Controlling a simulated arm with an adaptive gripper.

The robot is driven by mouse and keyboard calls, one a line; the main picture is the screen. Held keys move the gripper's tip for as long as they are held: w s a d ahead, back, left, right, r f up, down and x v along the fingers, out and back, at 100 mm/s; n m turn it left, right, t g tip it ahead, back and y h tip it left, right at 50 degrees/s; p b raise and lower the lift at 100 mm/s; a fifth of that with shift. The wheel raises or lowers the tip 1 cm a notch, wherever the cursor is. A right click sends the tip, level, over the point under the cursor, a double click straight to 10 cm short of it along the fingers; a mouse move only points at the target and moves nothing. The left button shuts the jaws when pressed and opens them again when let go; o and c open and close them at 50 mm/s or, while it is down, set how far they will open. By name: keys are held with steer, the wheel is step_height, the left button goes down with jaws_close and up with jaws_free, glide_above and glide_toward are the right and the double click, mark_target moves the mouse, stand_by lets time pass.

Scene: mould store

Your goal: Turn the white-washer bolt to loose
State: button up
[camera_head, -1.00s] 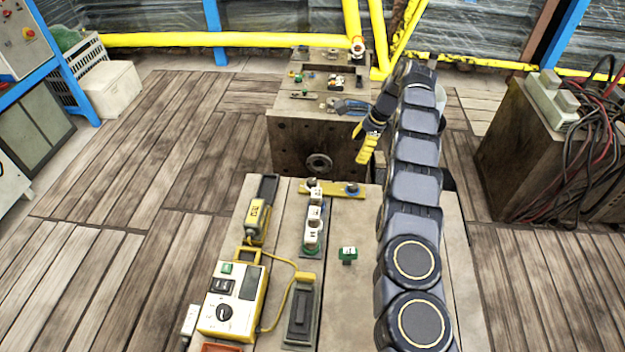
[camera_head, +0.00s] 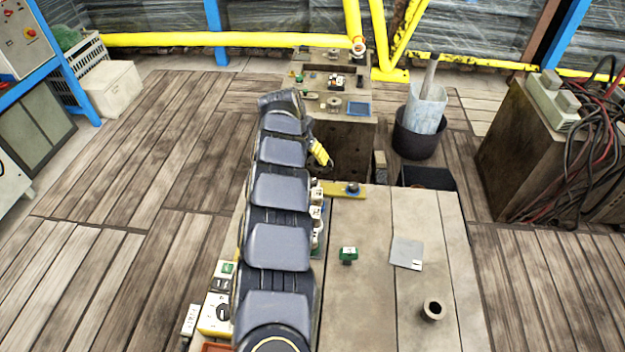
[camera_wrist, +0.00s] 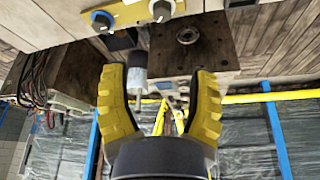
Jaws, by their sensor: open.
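The bolt with the white washer (camera_wrist: 161,10) sits on a yellow bar (camera_wrist: 130,10) at the top of the wrist view. A bolt with a blue washer (camera_wrist: 102,21) sits on the same bar. In the head view the bar (camera_head: 337,190) lies at the table's far edge, with the blue-washer bolt (camera_head: 353,188) on its right part; my arm crowds its left end. My gripper (camera_wrist: 159,71) is open, with nothing between its yellow fingers. In the head view the gripper (camera_head: 320,153) is beyond the bar, apart from both bolts.
White blocks (camera_head: 316,212) stand beside my arm. A green part (camera_head: 348,255), grey plate (camera_head: 406,253) and dark-holed ring (camera_head: 433,309) lie on the table. A mould block (camera_head: 345,150) stands beyond it, with a dark bucket (camera_head: 420,138) to its right.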

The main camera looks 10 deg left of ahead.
glide_toward(312, 180)
step_height(312, 180, down, 2)
steer(key=shift+w+x, duration=0.15)
steer(key=shift+x, duration=1.9)
steer(key=shift+w+x, duration=0.2)
steer(key=shift+x, duration=1.85)
steer(key=shift+d+r, duration=0.15)
